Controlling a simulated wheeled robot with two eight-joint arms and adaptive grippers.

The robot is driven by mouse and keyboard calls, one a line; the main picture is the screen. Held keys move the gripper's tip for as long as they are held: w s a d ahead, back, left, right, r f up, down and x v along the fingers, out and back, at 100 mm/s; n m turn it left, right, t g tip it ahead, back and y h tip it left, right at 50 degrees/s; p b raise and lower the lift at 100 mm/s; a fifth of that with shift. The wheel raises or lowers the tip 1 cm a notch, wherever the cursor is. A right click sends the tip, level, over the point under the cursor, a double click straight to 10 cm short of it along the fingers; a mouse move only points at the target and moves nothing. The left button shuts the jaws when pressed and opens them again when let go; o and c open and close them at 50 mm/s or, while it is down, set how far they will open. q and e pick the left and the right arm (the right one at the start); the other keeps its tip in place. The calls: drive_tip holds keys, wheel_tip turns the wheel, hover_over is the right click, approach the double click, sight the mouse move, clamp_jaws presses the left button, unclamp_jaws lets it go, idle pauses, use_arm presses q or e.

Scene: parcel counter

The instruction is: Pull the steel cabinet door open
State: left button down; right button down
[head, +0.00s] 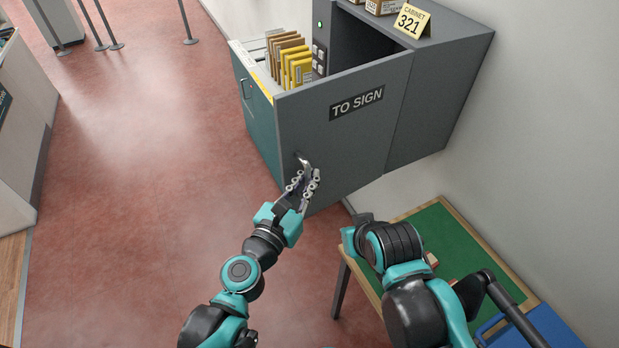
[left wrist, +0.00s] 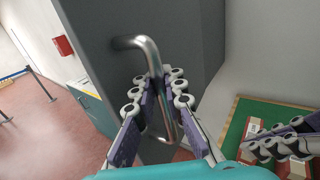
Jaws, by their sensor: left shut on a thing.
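The grey steel cabinet door (head: 340,125) bears a "TO SIGN" label and stands ajar, swung out from the cabinet (head: 440,95), with a dark gap showing behind its top edge. Its bent metal handle (head: 303,162) is on the left part of the door; it also shows large in the left wrist view (left wrist: 152,50). My left gripper (head: 304,180) is shut on the handle, its fingers on both sides of the bar (left wrist: 160,92). My right gripper's fingers (left wrist: 285,140) show at the right of the left wrist view, above the green-topped table; their opening is unclear.
A teal drawer unit with upright yellow and brown envelopes (head: 290,60) stands left of the door. A card reading 321 (head: 411,20) and boxes are on the cabinet. A green-topped table (head: 447,235) and blue tray (head: 508,333) are at right. Red floor (head: 150,180) is clear at left.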

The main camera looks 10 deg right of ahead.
use_arm(q)
drive_tip(key=shift+a, duration=0.1)
drive_tip(key=c, duration=1.9)
unclamp_jaws()
drive_tip(key=o, duration=0.3)
drive_tip(key=shift+s+a, duration=0.1)
drive_tip(key=shift+a, duration=0.05)
drive_tip(key=shift+v, duration=3.75)
